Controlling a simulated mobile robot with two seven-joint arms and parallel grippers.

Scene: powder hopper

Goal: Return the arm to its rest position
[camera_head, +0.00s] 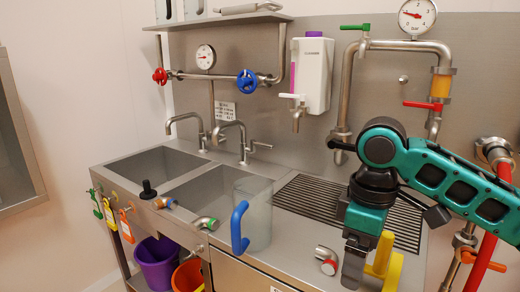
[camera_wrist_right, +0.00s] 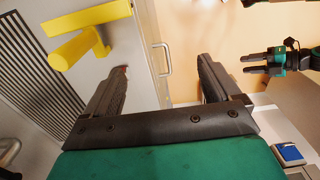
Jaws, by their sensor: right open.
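My right gripper (camera_head: 354,270) hangs pointing down over the front right of the steel counter, under the teal arm that comes in from the right. In the right wrist view its two dark fingers (camera_wrist_right: 160,78) are wide apart with nothing between them. A yellow handle-like part (camera_head: 386,262) stands just to the right of the gripper, partly hidden by it. It also shows in the right wrist view (camera_wrist_right: 90,28), outside the fingers.
A clear container with a blue handle (camera_head: 240,228) stands left of the gripper, and a metal elbow pipe (camera_head: 327,258) lies between them. Behind is a slatted drain (camera_head: 310,196). A red pipe (camera_head: 490,226) rises at right. Two sinks (camera_head: 158,165) are at left.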

